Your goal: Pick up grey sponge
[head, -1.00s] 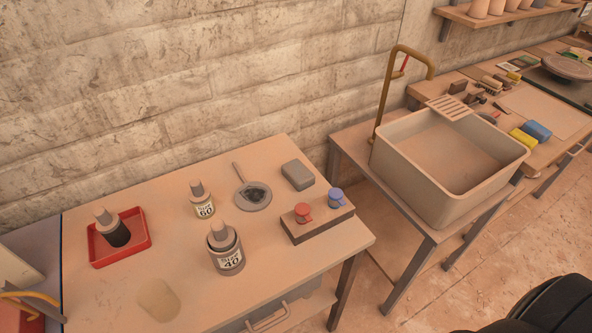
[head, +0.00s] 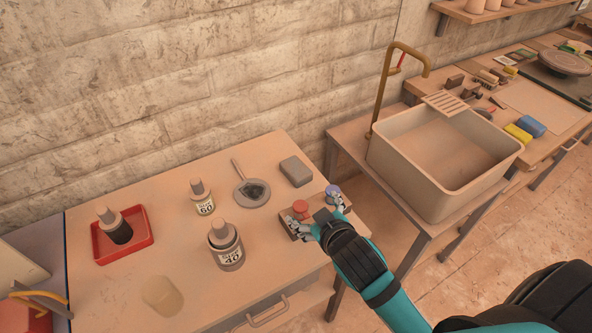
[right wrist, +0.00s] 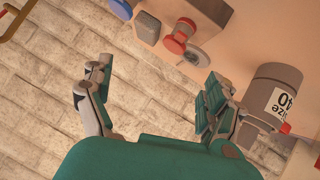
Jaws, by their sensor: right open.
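The grey sponge (head: 296,171) is a small rounded block lying flat on the left table, toward its back right, in the head view. My right gripper (head: 315,212) has come in from the lower right. It is open and empty, with its fingers spread over the dark block with red and blue knobs, on the near side of the sponge and apart from it. My left gripper is not in view.
The knob block's red knob (head: 300,208) and blue knob (head: 333,191) stand close by my fingers. A round pan (head: 252,193) lies left of the sponge. Labelled bottles (head: 202,198) and a red tray (head: 148,248) are farther left. A sink (head: 400,165) stands right.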

